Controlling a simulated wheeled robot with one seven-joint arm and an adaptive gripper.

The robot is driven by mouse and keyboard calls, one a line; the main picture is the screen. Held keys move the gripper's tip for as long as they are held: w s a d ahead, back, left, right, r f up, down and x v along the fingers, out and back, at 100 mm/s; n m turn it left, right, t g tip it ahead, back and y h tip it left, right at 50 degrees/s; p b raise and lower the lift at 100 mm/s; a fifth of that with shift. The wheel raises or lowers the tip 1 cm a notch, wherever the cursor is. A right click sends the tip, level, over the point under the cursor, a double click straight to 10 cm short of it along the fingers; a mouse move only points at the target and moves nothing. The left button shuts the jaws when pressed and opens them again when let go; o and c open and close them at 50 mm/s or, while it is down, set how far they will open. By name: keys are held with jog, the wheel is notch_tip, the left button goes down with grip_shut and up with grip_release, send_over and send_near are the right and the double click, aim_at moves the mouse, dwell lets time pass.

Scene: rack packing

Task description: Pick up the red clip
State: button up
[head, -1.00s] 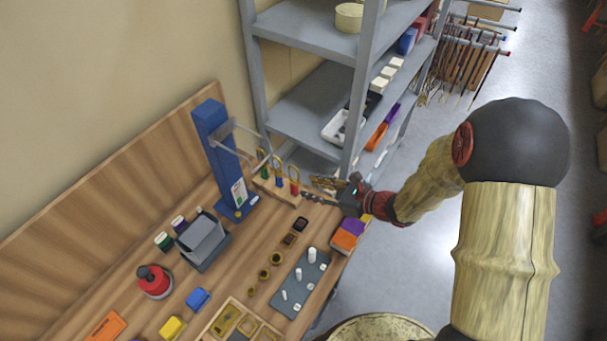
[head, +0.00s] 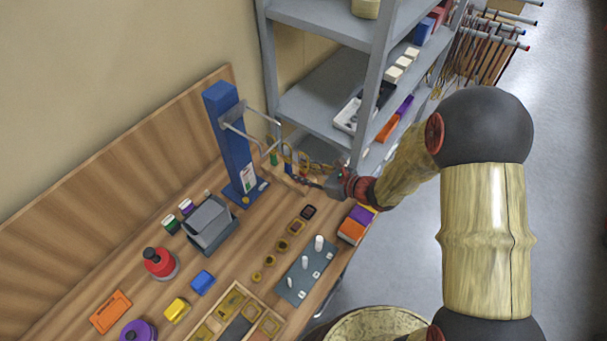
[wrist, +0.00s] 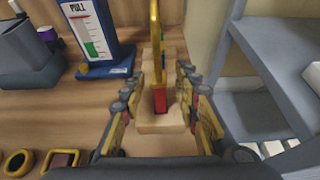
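The red clip (wrist: 160,101) stands on a light wooden block (wrist: 160,126) in the wrist view, with yellow parts rising above it. My gripper (wrist: 159,82) is open, with one jointed yellow-and-grey finger on each side of the red clip; I cannot tell whether they touch it. In the head view my gripper (head: 308,176) is at the wooden block, near the back right of the bench, and hides the red clip. The green clip (head: 273,158) and the blue clip (head: 288,169) show beside my gripper there.
A blue stand marked PULL (wrist: 92,30) is close on the left in the wrist view. A grey shelf rack (head: 330,105) stands just behind and to the right. Small trays, pegs on a grey plate (head: 296,285) and a grey bin (head: 208,226) occupy the bench.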

jog(key=shift+c, duration=1.2)
grip_shut()
jog(key=shift+r, duration=0.1)
